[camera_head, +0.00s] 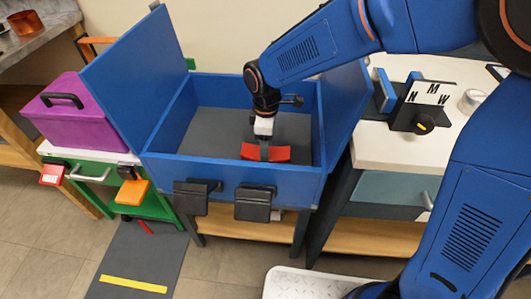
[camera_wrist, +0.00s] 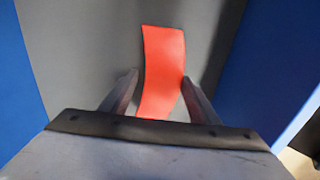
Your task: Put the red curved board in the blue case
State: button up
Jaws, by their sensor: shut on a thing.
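The blue case (camera_head: 235,170) stands open on a stand, with its lids raised at the left and right and a grey floor inside. The red curved board (camera_head: 280,154) is inside the case's walls, near the front right. My gripper (camera_head: 265,152) reaches down into the case and is shut on the board. In the wrist view the board (camera_wrist: 163,70) lies between the two fingers (camera_wrist: 158,95), with the grey floor behind it and blue walls at both sides. I cannot tell whether the board touches the floor.
Two dark latches (camera_head: 191,198) hang on the case's front. A purple box (camera_head: 72,118) stands at the left. A white-topped cabinet (camera_head: 375,150) with a lettered block (camera_head: 430,93) is at the right. The case's floor is clear to the left of the board.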

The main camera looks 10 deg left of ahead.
jog(key=shift+f, duration=1.5)
jog(key=shift+f, duration=0.1)
jog(key=o, duration=1.1)
jog(key=shift+o, duration=0.2)
notch_tip(320, 180, up, 12)
